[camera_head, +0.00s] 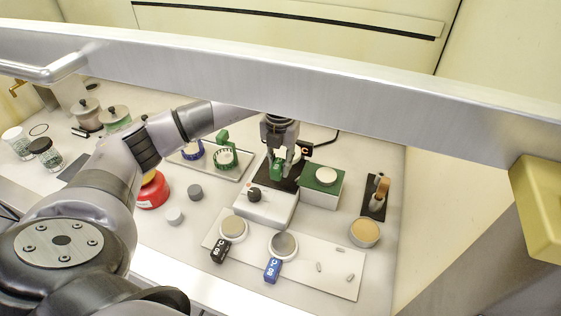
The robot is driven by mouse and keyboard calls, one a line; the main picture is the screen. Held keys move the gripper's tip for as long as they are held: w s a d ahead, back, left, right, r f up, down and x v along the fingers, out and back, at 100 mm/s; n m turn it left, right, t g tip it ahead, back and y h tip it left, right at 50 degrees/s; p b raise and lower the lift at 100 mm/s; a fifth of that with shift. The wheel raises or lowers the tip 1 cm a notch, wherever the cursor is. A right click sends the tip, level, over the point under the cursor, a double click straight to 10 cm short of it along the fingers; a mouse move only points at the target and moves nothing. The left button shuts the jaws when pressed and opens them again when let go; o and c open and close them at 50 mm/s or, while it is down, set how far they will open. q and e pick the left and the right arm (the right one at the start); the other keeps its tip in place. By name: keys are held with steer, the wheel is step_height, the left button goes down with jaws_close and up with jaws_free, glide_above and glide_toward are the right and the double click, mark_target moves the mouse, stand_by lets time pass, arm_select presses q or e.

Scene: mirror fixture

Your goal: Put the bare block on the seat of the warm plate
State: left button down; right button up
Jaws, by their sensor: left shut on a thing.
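The warm plate (265,208) is a white box with a black knob and a dark top, in the middle of the bench. My left gripper (284,160) points down over its dark top and is shut on a small green part (277,171). The fingers hide much of this part, and I cannot tell whether it touches the plate. Round blocks with tags lie on a white board: one with a black tag (233,228), one with a blue tag (284,244). My right gripper is not in view.
A green-topped box (322,189) with a pale disc stands close right of the plate. A tray (229,177) with blue and green ringed pieces is behind left. A tan-topped round tin (365,232) and a dark stand (375,196) are at right. A metal rail (350,85) crosses the view.

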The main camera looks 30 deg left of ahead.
mark_target(280, 186)
arm_select(q)
steer(key=shift+f+b, duration=0.5)
steer(key=shift+f, duration=0.3)
steer(key=shift+f+b, duration=0.65)
steer(key=shift+f, duration=0.15)
steer(key=shift+f+b, duration=0.65)
steer(key=shift+f, duration=0.4)
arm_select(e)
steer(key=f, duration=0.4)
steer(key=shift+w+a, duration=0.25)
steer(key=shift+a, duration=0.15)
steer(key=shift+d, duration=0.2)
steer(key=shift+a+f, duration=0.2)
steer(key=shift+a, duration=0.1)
arm_select(q)
steer(key=shift+f+b, duration=0.65)
steer(key=shift+b, duration=0.1)
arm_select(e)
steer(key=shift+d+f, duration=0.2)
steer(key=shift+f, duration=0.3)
arm_select(q)
steer(key=c, duration=1.3)
jaws_free()
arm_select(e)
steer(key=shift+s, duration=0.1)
